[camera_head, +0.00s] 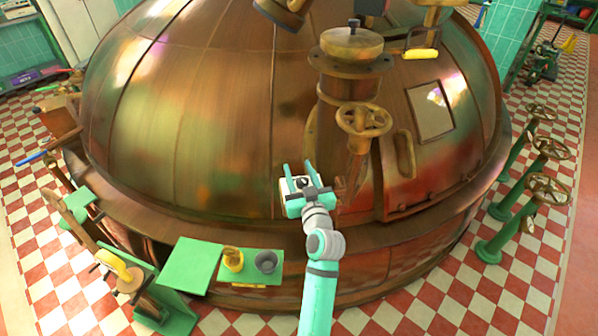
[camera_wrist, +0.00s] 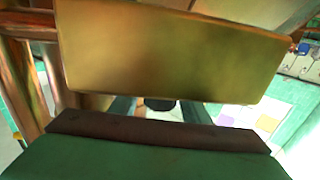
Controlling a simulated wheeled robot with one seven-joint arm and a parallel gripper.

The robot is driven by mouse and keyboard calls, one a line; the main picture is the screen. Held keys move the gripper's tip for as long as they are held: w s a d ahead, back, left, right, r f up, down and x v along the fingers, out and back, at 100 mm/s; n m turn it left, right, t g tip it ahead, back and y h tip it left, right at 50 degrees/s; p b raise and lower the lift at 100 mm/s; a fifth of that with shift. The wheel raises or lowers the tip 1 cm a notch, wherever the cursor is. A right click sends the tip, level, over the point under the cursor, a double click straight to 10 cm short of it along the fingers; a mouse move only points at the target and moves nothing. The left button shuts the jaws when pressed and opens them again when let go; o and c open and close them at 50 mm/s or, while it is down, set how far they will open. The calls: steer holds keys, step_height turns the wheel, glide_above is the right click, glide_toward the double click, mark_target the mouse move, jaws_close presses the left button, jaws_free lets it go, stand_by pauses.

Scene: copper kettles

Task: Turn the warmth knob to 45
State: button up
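No knob with a readable warmth label or scale shows in either view, so I cannot tell which part is the warmth knob. My gripper (camera_head: 299,168) is in front of the big copper kettle (camera_head: 200,120), its two teal fingers apart with nothing visible between them. A brass handwheel (camera_head: 363,120) on the kettle's front pipe is above and to the right of my gripper. In the wrist view, a brass plate (camera_wrist: 170,55), a dark brown bar (camera_wrist: 150,130) and a green surface (camera_wrist: 140,158) fill most of the picture. A small dark round shape (camera_wrist: 160,104) shows between them.
Several handwheels on green stands (camera_head: 538,147) stand at the right. A green shelf (camera_head: 247,280) holds a yellow cup (camera_head: 233,259) and a grey cup (camera_head: 266,262) left of my arm. A green panel (camera_head: 191,265) is beside it. Checkered floor (camera_head: 490,290) is clear at lower right.

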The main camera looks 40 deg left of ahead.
steer(key=c, duration=0.8)
steer(key=shift+o, duration=0.2)
